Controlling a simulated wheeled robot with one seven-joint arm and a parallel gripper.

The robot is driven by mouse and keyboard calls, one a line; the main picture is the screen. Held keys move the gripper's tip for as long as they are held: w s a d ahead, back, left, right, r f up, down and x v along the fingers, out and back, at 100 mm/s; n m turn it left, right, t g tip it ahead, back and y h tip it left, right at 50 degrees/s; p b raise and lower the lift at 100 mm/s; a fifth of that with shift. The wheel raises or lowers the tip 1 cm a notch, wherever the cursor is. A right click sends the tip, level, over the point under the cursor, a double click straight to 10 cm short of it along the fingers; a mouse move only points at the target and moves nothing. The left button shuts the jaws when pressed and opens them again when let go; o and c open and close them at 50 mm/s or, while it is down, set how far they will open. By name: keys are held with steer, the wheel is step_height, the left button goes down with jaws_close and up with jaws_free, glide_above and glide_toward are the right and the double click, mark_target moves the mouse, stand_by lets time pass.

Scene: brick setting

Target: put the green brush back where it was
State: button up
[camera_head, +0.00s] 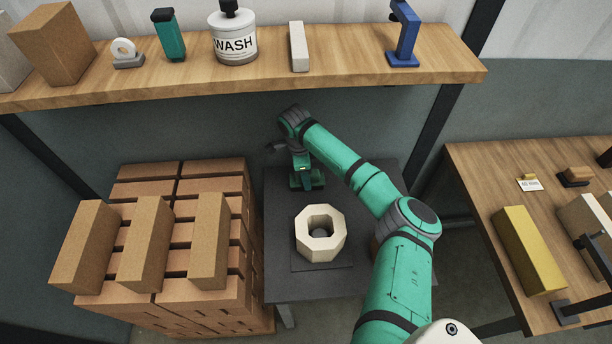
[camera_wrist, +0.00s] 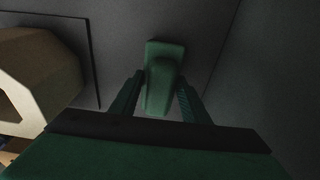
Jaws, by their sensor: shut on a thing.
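The green brush (camera_wrist: 164,80) is between the two fingers of my gripper (camera_wrist: 161,98) in the wrist view, with its narrow upper part toward me and a wider base beyond. In the head view my gripper (camera_head: 302,168) points down over the back of the dark table (camera_head: 285,277), with the green brush (camera_head: 308,182) under it, partly hidden by the gripper. My gripper is shut on the brush. I cannot tell whether its base touches the tabletop or hangs just above it.
A cream octagonal ring (camera_head: 335,248) stands on a dark square on the table, in front of the brush. Stacked bricks (camera_head: 190,290) rise left. The wooden shelf (camera_head: 265,77) above holds a wash bottle (camera_head: 234,47) and a blue clamp-like object (camera_head: 404,35). A wooden bench (camera_head: 480,165) is right.

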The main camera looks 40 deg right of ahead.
steer(key=shift+f, duration=0.15)
steer(key=o, duration=1.2)
steer(key=r, duration=0.8)
steer(key=a+r, duration=0.1)
steer(key=r, duration=0.3)
steer(key=shift+w+a+r, duration=0.1)
steer(key=shift+w+r, duration=0.05)
steer(key=shift+w, duration=0.25)
